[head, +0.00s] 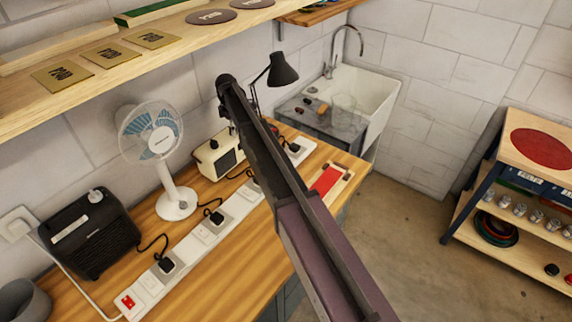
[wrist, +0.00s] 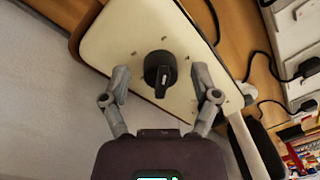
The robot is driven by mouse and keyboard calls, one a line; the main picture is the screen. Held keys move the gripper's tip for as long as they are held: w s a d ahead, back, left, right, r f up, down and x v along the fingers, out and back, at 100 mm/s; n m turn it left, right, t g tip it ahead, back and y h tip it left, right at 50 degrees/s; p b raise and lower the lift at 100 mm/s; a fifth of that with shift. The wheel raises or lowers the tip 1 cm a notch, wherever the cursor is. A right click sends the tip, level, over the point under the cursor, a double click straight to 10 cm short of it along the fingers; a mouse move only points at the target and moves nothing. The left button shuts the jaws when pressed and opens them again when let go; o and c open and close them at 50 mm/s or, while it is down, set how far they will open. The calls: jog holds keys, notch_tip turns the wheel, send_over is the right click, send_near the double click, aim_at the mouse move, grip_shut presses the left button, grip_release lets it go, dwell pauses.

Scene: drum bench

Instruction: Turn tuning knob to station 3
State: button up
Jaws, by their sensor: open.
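In the wrist view a round black tuning knob (wrist: 160,72) with a pale pointer mark sits on a cream panel (wrist: 120,30), ringed by small marks too small to read. My gripper (wrist: 162,85) is open, with one finger on each side of the knob and a gap to each. In the head view the cream radio (head: 215,157) with a dark front stands on the wooden bench against the wall.
A white fan (head: 160,150) and a black heater-like box (head: 88,235) stand left of the radio. A long power strip (head: 205,235) with plugs and cords runs along the bench. A black lamp (head: 280,72) stands behind my arm. A wooden shelf (head: 120,75) hangs above.

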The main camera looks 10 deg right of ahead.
jog(key=shift+n, duration=0.6)
notch_tip(320, 180, up, 14)
jog(key=p, duration=1.4)
jog(key=s+d+f+m+b, duration=0.3)
jog(key=s+d+m, duration=0.1)
jog(key=s, duration=0.4)
jog(key=s+d+f+m+b, duration=0.4)
jog(key=s+d, duration=0.3)
jog(key=s, duration=0.2)
jog(key=s+d+f+m+b, duration=0.4)
jog(key=s+d+m, duration=0.1)
jog(key=s, duration=0.3)
jog(key=shift+s+d+f+m, duration=0.2)
jog(key=shift+s+d+m, duration=0.1)
jog(key=shift+s, duration=0.1)
jog(key=s+d+f+m+b, duration=0.2)
jog(key=s+m, duration=0.1)
jog(key=s, duration=0.3)
jog(key=s+d+f+m+b, duration=0.2)
jog(key=s+f+m+b, duration=0.1)
jog(key=s, duration=0.4)
jog(key=shift+s+d+f+t+b, duration=0.15)
jog(key=shift+s+d+t+b, duration=0.15)
jog(key=shift+d+b, duration=0.1)
dwell(0.7)
